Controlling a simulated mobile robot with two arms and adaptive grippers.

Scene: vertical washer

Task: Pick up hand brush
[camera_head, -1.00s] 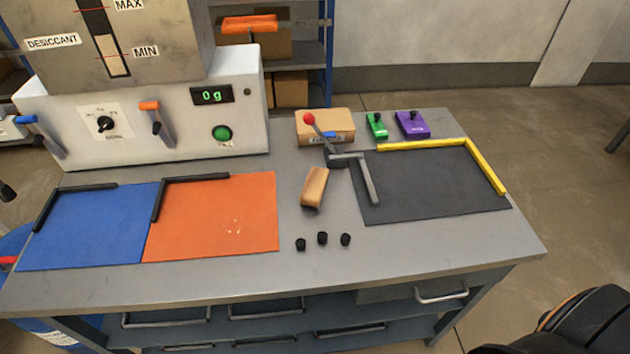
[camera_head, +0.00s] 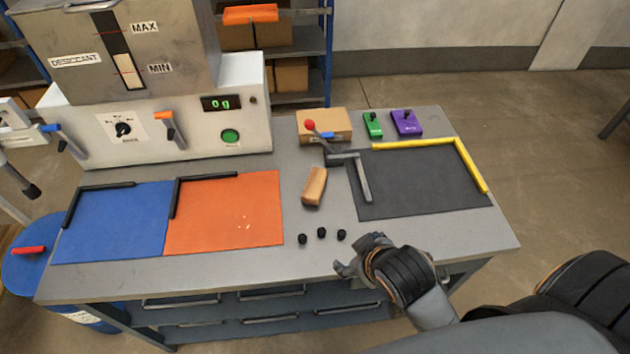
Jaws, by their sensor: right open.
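The hand brush (camera_head: 314,187), a small block with a wooden top, lies on the grey workbench between the orange mat and the dark grey mat. Its underside is hidden. My right gripper (camera_head: 356,254) is open and empty over the front edge of the bench, in front of the brush and a little to its right. It is apart from the brush. My left gripper is not in view.
Several small black caps (camera_head: 322,233) lie between my right gripper and the brush. A red-knobbed lever press (camera_head: 335,152) stands just behind the brush. The dark mat (camera_head: 425,185) has a yellow edge rail (camera_head: 425,143). The orange mat (camera_head: 225,215) lies left.

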